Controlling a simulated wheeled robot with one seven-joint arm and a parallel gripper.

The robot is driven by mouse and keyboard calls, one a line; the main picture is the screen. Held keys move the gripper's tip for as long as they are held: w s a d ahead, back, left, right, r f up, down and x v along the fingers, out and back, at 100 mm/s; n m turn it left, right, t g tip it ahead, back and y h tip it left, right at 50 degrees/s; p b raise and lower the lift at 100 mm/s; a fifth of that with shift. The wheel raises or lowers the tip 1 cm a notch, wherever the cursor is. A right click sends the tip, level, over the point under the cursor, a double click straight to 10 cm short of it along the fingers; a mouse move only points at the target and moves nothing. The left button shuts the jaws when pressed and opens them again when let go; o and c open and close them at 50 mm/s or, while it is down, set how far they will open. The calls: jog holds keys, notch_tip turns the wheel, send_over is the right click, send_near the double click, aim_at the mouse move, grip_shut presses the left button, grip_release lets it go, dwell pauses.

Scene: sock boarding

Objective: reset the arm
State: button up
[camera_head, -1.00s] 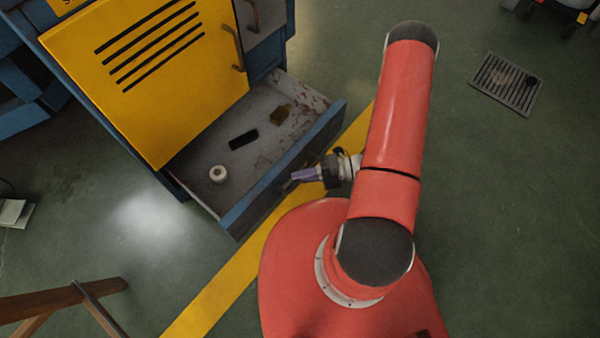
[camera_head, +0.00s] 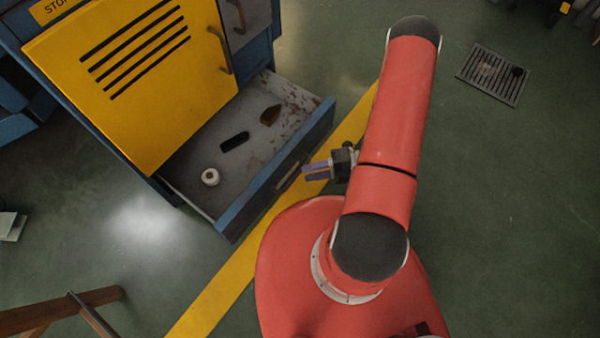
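My gripper (camera_head: 306,171) has purple fingers and sticks out to the left from behind my red arm. It is beside the front of the open drawer (camera_head: 232,222), near the drawer's dark handle (camera_head: 291,174). The two fingers look apart, with nothing seen between them. My wrist is partly hidden behind the arm. Whether the fingertips touch the handle is hard to tell; they look just clear of it.
The drawer belongs to a blue cabinet with a yellow door (camera_head: 135,75). In it lie a white ring-shaped roll (camera_head: 210,177), a black oblong thing (camera_head: 235,141) and a small brown thing (camera_head: 270,115).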

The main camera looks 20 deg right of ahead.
jog(key=shift+v, duration=1.2)
jog(key=w+a+r+n+g+h+p, duration=0.1)
jog(key=a+r+n+g+h+p, duration=0.2)
jog(key=r+n, duration=0.85)
jog(key=r+n+g+h, duration=0.3)
jog(key=r+n+h, duration=0.2)
jog(key=r+n, duration=0.65)
jog(key=s+a+r+n+t+h+p, duration=0.1)
jog(key=s+r+n+t+h, duration=0.2)
jog(key=r+n, duration=0.5)
jog(key=s+a+r+n+t+h+p, duration=0.1)
jog(key=s+r+n+t+h, duration=0.2)
jog(key=r, duration=1)
jog(key=n+t+h, duration=0.2)
jog(key=n, duration=0.3)
jog(key=shift+n+t+p, duration=0.4)
